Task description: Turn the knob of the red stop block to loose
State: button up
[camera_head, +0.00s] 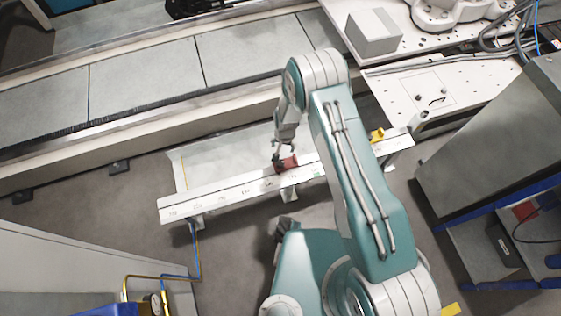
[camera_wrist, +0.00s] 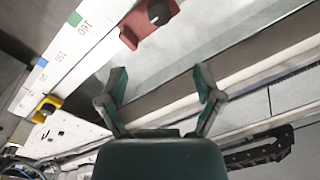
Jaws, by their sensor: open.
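The red stop block (camera_head: 289,162) sits on a white rail (camera_head: 225,194) with printed scale marks. In the wrist view the red stop block (camera_wrist: 130,37) is at the top, with its round dark knob (camera_wrist: 159,13) facing the camera. The knob's exact turn angle is too small to read. My gripper (camera_head: 283,150) is just at the block in the head view, partly overlapping it. In the wrist view my gripper (camera_wrist: 159,73) has its two fingers spread, with nothing between them, and the knob lies beyond the fingertips. Whether a finger touches the block cannot be told.
A yellow stop block (camera_head: 377,135) sits further right on the rail, near a white perforated plate (camera_head: 432,90). A grey conveyor (camera_head: 145,75) runs behind the rail. A grey cabinet (camera_head: 495,150) stands at the right. Floor is open in front of the rail's left half.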

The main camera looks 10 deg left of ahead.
aim_at(281, 162)
jog(key=f, duration=1.2)
jog(key=shift+s+a+f, duration=0.2)
jog(key=shift+s+a, duration=0.15)
jog(key=c, duration=1.2)
